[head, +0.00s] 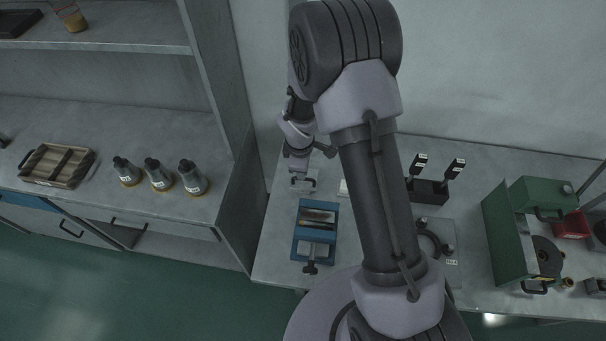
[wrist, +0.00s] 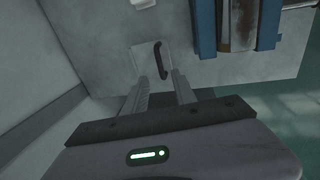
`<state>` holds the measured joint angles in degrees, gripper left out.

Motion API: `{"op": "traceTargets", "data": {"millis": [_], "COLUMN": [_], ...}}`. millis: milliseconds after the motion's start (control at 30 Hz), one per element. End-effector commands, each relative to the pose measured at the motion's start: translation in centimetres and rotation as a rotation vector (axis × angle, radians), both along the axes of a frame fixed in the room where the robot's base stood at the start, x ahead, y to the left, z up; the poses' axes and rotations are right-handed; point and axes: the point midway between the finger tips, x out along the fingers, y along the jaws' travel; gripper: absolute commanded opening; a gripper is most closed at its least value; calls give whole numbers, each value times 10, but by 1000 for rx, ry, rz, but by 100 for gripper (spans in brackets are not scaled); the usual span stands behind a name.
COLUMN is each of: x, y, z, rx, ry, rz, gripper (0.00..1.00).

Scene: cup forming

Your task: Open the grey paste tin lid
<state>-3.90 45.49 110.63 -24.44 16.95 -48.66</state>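The grey paste tin lid (wrist: 146,58) shows in the wrist view as a pale grey square with a dark bar handle (wrist: 161,60) on it. In the head view the tin (head: 303,185) sits on the bench at the left, partly under my gripper (head: 298,166). In the wrist view my gripper (wrist: 160,78) has its two fingers apart with nothing between them. The handle lies just beyond the fingertips, roughly in line with the gap. The lid appears closed. I cannot tell the exact height of the fingers above it.
A blue vise (head: 316,232) stands close in front of the tin and shows in the wrist view (wrist: 206,28). A small white block (head: 343,187) is to the tin's right. A tall shelf's side panel (head: 243,205) rises to the left. A black holder (head: 428,190) is further right.

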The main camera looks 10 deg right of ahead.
Motion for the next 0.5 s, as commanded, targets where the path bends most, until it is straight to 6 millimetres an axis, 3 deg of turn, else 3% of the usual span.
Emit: {"op": "traceTargets", "data": {"millis": [33,200,500], "x": [2,9,13], "y": [-1,-4,-6], "z": [-18,-54,-71], "rx": [0,1,1], "ry": [2,1,0], "rz": [-1,-1,-3], "gripper": [33,33,33]}}
